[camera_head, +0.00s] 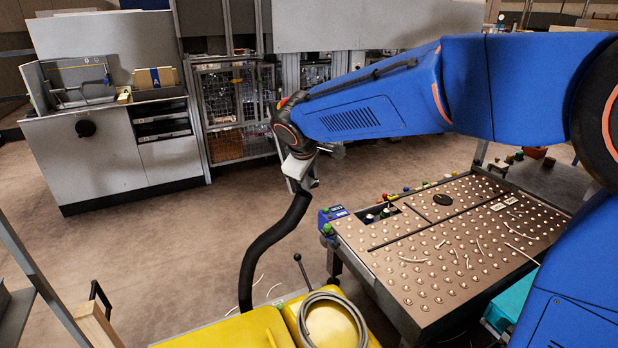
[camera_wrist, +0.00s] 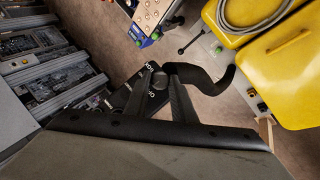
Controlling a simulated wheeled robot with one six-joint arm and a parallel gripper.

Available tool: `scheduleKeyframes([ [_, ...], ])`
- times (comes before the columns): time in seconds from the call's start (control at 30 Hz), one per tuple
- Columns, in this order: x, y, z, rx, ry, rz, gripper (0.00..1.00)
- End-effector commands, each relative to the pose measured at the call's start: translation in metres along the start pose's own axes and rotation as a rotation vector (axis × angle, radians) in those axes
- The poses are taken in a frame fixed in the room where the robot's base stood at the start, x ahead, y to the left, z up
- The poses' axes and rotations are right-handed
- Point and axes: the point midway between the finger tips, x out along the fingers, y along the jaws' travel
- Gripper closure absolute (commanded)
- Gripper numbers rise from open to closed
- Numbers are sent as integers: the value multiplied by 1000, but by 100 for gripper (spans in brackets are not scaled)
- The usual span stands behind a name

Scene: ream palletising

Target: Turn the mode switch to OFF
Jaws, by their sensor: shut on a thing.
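My gripper (camera_wrist: 158,78) is in the middle of the wrist view. Its two dark fingers converge on a small dark knob (camera_wrist: 160,80), which I take to be the mode switch. Behind it is a black plate (camera_wrist: 137,100) with white lettering, partly covered by the fingers; I cannot read which position the knob points to. In the head view my gripper (camera_head: 302,182) is at the upper end of a thick curved black arm (camera_head: 270,240), and the switch itself cannot be made out there. The gripper is shut on the knob.
The curved arm runs down beside a yellow machine (camera_head: 238,332) with a coiled grey hose (camera_head: 333,318) and a lever (camera_head: 302,270). A ball-studded table (camera_head: 440,270) stands to the right. A grey cabinet (camera_head: 95,150) stands at the back left. Open floor (camera_head: 170,250) lies between.

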Motion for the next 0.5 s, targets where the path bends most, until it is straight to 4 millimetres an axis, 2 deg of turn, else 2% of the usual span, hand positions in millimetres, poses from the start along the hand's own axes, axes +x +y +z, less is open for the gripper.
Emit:
scheduleKeyframes([
  [0.5, 0, -1, 0, -64, -1, 32, 99],
])
